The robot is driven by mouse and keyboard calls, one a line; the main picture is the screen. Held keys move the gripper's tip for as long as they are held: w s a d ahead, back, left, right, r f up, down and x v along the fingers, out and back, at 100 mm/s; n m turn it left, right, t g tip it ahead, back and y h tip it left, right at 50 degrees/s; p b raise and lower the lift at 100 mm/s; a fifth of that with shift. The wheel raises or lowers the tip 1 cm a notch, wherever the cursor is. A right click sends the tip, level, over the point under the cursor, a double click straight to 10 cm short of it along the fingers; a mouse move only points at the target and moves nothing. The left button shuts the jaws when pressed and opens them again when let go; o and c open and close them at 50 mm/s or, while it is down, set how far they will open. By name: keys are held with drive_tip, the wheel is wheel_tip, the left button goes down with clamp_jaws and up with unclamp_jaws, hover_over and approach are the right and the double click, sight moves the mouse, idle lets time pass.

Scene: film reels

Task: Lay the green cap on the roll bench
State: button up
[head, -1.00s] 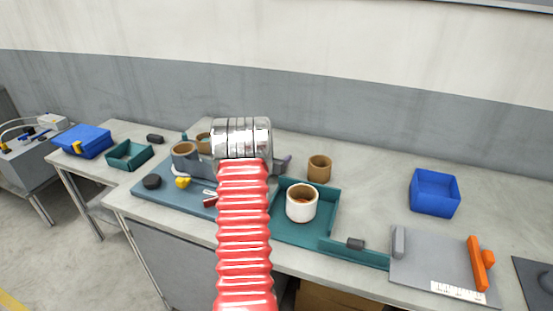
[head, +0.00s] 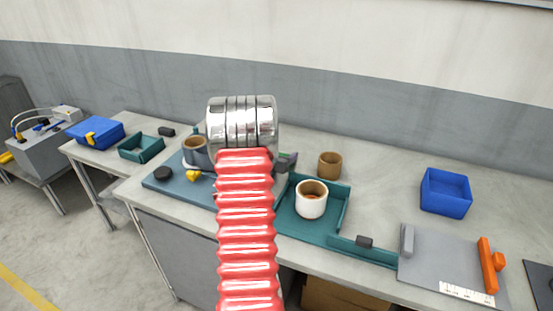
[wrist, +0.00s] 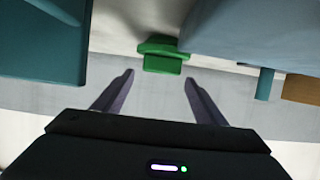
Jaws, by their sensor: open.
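The green cap (wrist: 162,55) shows in the wrist view, just beyond and between the fingertips of my gripper (wrist: 158,77). My gripper is open, with nothing visible between its fingers. The cap is near the pale bench surface, in the gap between a teal tray and a blue-grey block; whether the fingers are level with it I cannot tell. In the head view my arm hides the cap and most of my gripper. The long grey bench (head: 385,195) shows there; I cannot tell whether it is the roll bench.
The teal tray (head: 284,222) holds a white roll (head: 312,200). A brown roll (head: 330,165) stands behind it. A blue bin (head: 446,192) and a grey plate with an orange handle (head: 490,265) are to the right. A blue-grey base (head: 160,182) lies left of my arm.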

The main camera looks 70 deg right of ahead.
drive_tip(key=shift+v, duration=2.65)
drive_tip(key=w+a+r+n+t+y, duration=0.25)
drive_tip(key=w+a+r+t, duration=0.2)
drive_tip(key=w+a, duration=0.65)
drive_tip(key=w+a+r+n+t+y, duration=0.2)
drive_tip(key=w+a+r+n+t, duration=0.3)
drive_tip(key=w+a, duration=0.6)
drive_tip(key=w+a+r+n+y, duration=0.1)
drive_tip(key=w+a+r, duration=0.15)
drive_tip(key=a, duration=0.35)
drive_tip(key=w+a+r+n+y, duration=0.1)
drive_tip(key=w+a+y, duration=0.1)
drive_tip(key=w+a, duration=0.25)
drive_tip(key=s+a+r+n+y, duration=0.2)
drive_tip(key=a+n, duration=0.1)
drive_tip(key=a, duration=0.9)
drive_tip(key=s+a+r+n+y, duration=0.1)
drive_tip(key=s+a+n+y, duration=0.15)
drive_tip(key=a, duration=0.95)
drive_tip(key=s+a+f+n+g+y, duration=0.1)
drive_tip(key=s+a+n, duration=0.3)
drive_tip(key=s+a, duration=0.8)
drive_tip(key=s+g+y, duration=0.1)
drive_tip(key=s, duration=0.2)
drive_tip(key=shift+a+f+g, duration=0.2)
drive_tip(key=shift+a+g, duration=0.1)
drive_tip(key=shift+g, duration=0.05)
